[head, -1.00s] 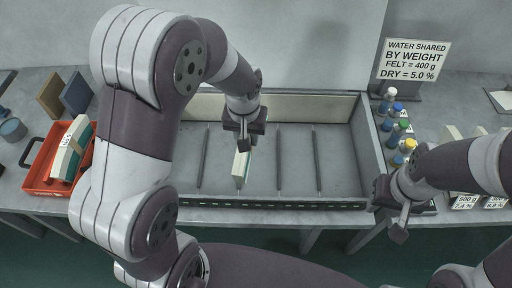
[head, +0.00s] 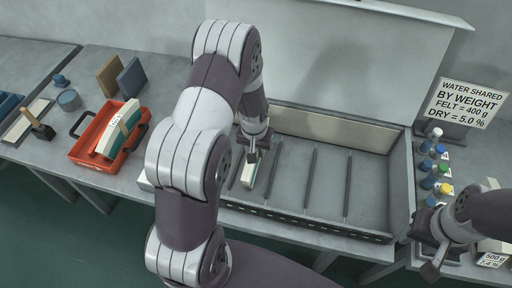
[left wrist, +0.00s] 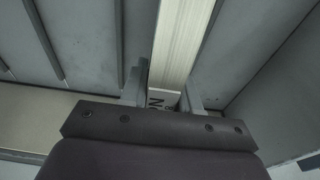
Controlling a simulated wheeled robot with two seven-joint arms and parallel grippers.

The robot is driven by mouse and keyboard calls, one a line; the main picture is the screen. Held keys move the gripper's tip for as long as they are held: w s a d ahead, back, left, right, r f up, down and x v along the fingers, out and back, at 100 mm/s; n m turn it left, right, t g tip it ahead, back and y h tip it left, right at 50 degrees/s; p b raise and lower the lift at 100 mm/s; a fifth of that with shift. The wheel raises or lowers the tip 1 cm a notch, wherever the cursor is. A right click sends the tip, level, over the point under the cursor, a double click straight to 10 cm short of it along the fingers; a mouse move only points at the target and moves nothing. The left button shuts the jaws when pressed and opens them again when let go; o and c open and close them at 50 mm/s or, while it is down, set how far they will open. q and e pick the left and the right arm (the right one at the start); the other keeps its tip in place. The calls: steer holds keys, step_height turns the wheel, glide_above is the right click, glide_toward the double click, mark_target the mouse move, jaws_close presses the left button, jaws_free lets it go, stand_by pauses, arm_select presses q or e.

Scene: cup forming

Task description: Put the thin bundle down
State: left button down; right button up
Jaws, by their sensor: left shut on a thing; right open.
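The thin bundle (head: 249,172) is a narrow pale block with a greenish lower edge. It is in the grey divided tray (head: 300,222), between the first and second dividers from the left. My left gripper (head: 255,150) is shut on its far end. In the left wrist view the bundle (left wrist: 183,45) runs away between the two fingers (left wrist: 168,97), with part of a printed label showing. I cannot tell whether it touches the tray floor. My right gripper (head: 435,262) is open and empty near the front right of the bench, partly hidden by its own arm.
A red carrier (head: 90,150) with a thicker white and green bundle (head: 118,130) stands at left. Several coloured-cap bottles (head: 428,165) and a sign (head: 466,102) are right of the tray. The tray's right compartments are empty; its raised lid (head: 345,60) stands behind.

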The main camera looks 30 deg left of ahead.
arm_select(q)
steer(key=shift+w+f, duration=0.2)
steer(key=shift+f, duration=0.1)
steer(key=shift+d, duration=0.1)
steer(key=shift+s, duration=0.1)
steer(key=c, duration=0.8)
jaws_free()
steer(key=shift+f, duration=0.1)
